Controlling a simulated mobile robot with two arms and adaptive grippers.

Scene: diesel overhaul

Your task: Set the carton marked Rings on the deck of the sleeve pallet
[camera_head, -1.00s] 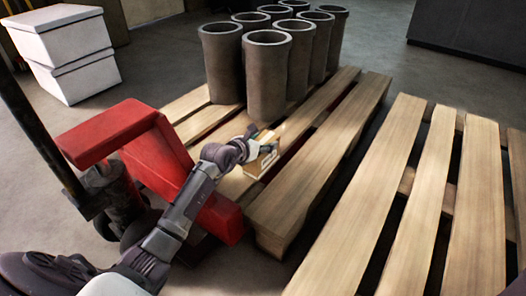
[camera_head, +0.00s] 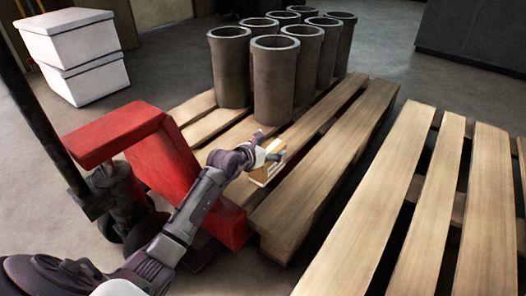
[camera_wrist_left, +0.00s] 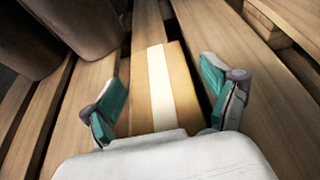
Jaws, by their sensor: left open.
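The carton (camera_head: 265,172) is a small tan box standing on the deck of the sleeve pallet (camera_head: 318,178), in front of the grey sleeves (camera_head: 273,82). In the left wrist view the carton (camera_wrist_left: 160,88) has a pale stripe of tape along its top. My left gripper (camera_head: 270,145) is at the carton. In the wrist view its green-padded fingers (camera_wrist_left: 162,100) are spread on either side of the carton, with gaps between pads and box. The carton's marking is too small to read. My right gripper is not in view.
A red pallet jack (camera_head: 165,160) stands against the left end of the sleeve pallet. A second, empty pallet (camera_head: 375,200) lies to the right across a narrow gap. White boxes (camera_head: 75,55) are stacked at the back left. Bare deck lies right of the carton.

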